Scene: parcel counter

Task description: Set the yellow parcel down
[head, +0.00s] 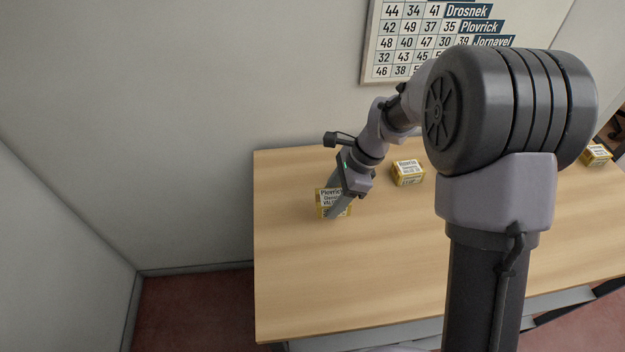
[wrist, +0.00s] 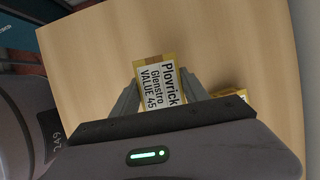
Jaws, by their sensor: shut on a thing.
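A yellow parcel (head: 327,195) with a white label reading Plovrick, Glenstro, VALUE 45 is in my gripper (head: 340,207), over the left part of the wooden counter. The wrist view shows the same parcel (wrist: 158,83) between the two grey fingers of my gripper (wrist: 160,95), one on each side. My gripper is shut on it. In the head view a finger covers part of the parcel's right side. I cannot tell whether its underside touches the counter.
A second yellow parcel (head: 408,172) with a white label stands on the counter (head: 300,285) to the right of my gripper. Another yellow parcel (head: 596,154) stands at the far right. The counter's front left is clear. A wall chart (head: 415,42) hangs behind.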

